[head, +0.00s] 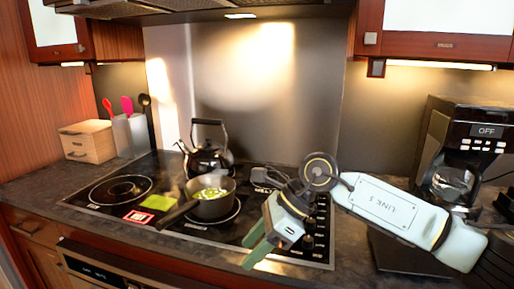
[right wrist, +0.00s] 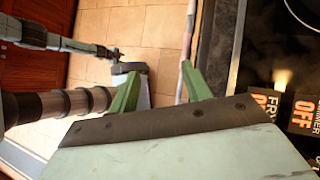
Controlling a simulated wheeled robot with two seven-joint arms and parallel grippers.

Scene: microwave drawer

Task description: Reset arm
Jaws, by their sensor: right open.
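My right gripper (head: 256,250) hangs over the front right part of the cooktop, with its arm coming in from the right. Its green fingers are apart and nothing is between them. In the right wrist view the open fingers (right wrist: 160,92) are above the tiled floor beside the counter edge. My left gripper is not in the head view.
A pan (head: 213,208) with green contents and a black kettle (head: 207,160) stand on the cooktop (head: 102,207). A coffee maker (head: 468,150) is at the right. A wooden box (head: 88,142) and a utensil holder (head: 130,135) stand at the back left.

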